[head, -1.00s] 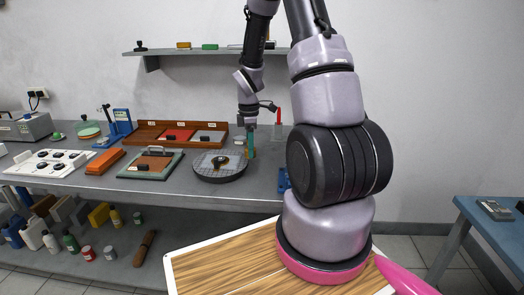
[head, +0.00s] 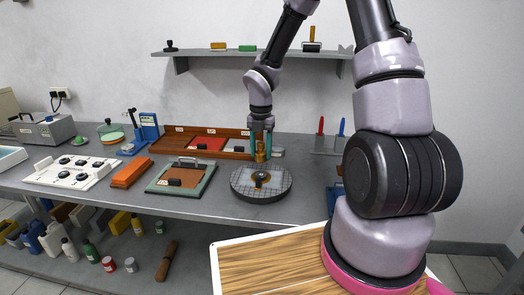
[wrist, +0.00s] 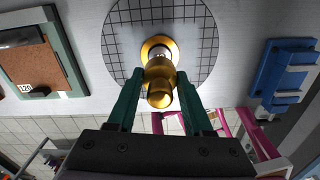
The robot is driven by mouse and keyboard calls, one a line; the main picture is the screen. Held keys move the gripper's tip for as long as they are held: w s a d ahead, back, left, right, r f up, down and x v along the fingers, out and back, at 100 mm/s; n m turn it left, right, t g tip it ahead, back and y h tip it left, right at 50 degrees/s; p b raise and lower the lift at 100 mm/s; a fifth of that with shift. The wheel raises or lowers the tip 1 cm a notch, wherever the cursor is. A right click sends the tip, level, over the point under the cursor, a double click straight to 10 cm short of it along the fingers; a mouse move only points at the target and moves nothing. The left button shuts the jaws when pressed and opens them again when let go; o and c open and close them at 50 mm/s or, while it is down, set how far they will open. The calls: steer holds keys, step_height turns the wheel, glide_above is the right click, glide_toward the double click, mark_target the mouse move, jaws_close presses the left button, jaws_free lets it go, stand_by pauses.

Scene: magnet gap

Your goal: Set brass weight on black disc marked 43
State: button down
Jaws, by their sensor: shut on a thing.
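My gripper (head: 261,145) is shut on the brass weight (head: 261,155) and holds it upright above the back part of a round gridded plate (head: 243,190). In the wrist view, the brass weight (wrist: 160,82) sits between the green fingertips (wrist: 160,92).
A green-framed board (head: 205,181) with a black block lies left of the plate. A wooden compartment tray (head: 174,142) stands behind. An orange block (head: 131,173) and a white panel with knobs (head: 78,170) are farther left. A blue stand (wrist: 285,75) is right of the plate.

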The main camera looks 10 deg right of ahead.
mark_target(261, 174)
steer(key=shift+f, duration=2.7)
steer(key=shift+f, duration=0.2)
steer(key=shift+c, duration=1.1)
jaws_free()
steer(key=c, duration=0.5)
steer(key=shift+c, duration=0.2)
steer(key=shift+r, duration=2.25)
